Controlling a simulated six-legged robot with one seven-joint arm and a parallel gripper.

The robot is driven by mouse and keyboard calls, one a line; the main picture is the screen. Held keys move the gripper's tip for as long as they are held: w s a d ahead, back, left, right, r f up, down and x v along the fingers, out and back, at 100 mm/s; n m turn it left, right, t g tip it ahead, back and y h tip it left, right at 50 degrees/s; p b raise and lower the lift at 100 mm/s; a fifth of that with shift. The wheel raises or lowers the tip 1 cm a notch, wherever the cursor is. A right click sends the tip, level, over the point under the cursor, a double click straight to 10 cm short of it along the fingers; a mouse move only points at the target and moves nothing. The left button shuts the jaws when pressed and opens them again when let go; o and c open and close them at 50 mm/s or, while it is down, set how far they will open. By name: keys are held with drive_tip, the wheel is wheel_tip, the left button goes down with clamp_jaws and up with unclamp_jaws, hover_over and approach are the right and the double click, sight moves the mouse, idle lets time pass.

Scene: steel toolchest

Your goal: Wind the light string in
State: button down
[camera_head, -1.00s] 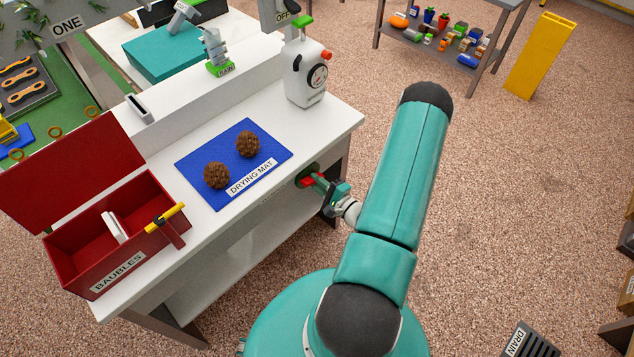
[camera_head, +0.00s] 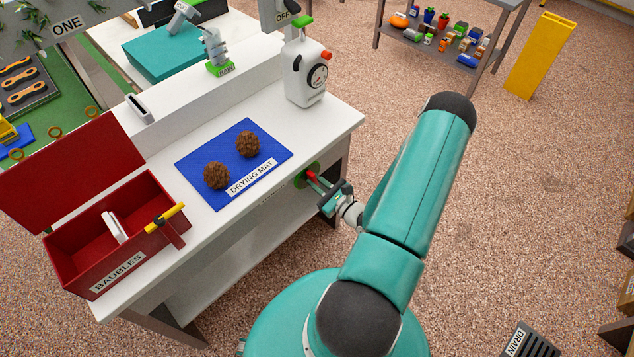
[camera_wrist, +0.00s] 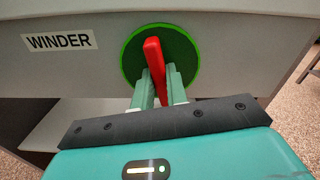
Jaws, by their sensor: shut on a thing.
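The winder is a dark green disc with a bright green rim (camera_wrist: 187,52) on the front face of the white bench, right of the WINDER label (camera_wrist: 60,42). It also shows in the head view (camera_head: 303,178). A red handle (camera_wrist: 153,58) stands out from the disc, tilted slightly left at its top in the wrist view. My gripper (camera_wrist: 158,85) is shut on the red handle, one finger on each side. In the head view my gripper (camera_head: 322,188) reaches the disc from the right. No light string can be made out in either view.
On the bench lie a blue drying mat (camera_head: 200,195) with two brown cones and an open red baubles box (camera_head: 70,260). A white machine with a dial (camera_head: 305,80) stands at the bench's back right corner. Open floor lies right of my arm.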

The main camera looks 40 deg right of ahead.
drive_tip(key=m, duration=0.4)
drive_tip(key=shift+s+m, duration=0.1)
drive_tip(key=shift+m, duration=0.2)
drive_tip(key=m, duration=1)
drive_tip(key=shift+m, duration=0.4)
drive_tip(key=m, duration=0.4)
drive_tip(key=shift+m, duration=0.3)
drive_tip(key=m, duration=0.4)
drive_tip(key=shift+m, duration=0.3)
drive_tip(key=m, duration=1.3)
drive_tip(key=shift+m, duration=0.4)
